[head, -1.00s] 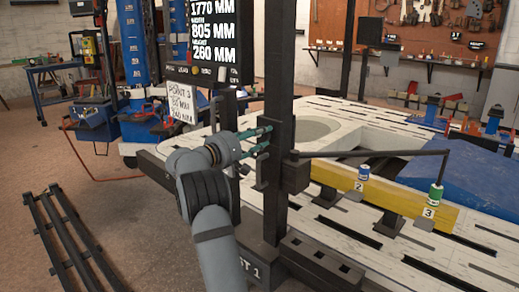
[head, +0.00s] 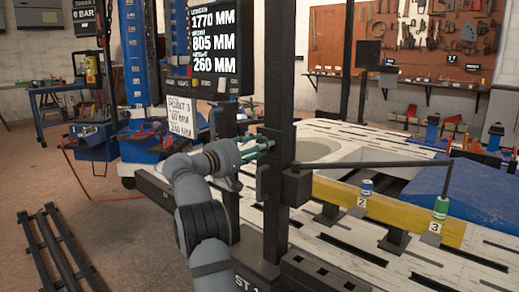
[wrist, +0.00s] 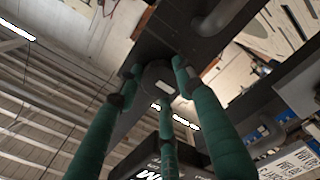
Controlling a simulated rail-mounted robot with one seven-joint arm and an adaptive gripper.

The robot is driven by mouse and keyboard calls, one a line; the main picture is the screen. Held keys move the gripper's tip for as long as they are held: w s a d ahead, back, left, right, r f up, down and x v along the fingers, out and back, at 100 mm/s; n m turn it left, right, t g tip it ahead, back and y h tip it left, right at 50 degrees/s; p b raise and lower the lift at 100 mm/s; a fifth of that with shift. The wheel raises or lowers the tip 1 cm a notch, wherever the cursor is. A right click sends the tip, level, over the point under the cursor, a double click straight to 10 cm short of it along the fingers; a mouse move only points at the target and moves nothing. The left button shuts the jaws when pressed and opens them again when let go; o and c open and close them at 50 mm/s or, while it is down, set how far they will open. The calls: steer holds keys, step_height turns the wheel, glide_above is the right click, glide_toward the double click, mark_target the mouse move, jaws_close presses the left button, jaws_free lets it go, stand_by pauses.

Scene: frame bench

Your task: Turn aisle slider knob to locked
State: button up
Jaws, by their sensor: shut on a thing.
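The slider knob (wrist: 157,74) is a dark round piece with a pale mark, seen in the wrist view on the dark post. My gripper (wrist: 160,84) has green-wrapped fingers placed around it and is shut on it. In the head view my gripper (head: 266,144) meets the left side of the tall black post (head: 278,88), and the knob cannot be made out there. A dark slider block (head: 296,187) on the post carries a long thin arm reaching right. I cannot read any locked mark.
A pale slotted bench (head: 330,247) with a yellow beam (head: 385,212) and a blue panel (head: 455,188) lies to the right. A black display (head: 208,45) hangs behind my gripper. A dark slatted rack (head: 62,262) lies on the floor at left.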

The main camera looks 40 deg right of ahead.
steer(key=shift+s+f, duration=0.1)
steer(key=o, duration=1.1)
steer(key=a, duration=0.4)
steer(key=s+a, duration=0.1)
steer(key=a, duration=0.6)
steer(key=shift+s+a, duration=0.35)
steer(key=shift+a, duration=0.05)
steer(key=shift+d, duration=0.15)
steer(key=d, duration=0.4)
steer(key=w+d, duration=0.1)
steer(key=d, duration=0.6)
steer(key=shift+w+d, duration=0.35)
steer(key=shift+w, duration=0.05)
steer(key=shift+a, duration=0.1)
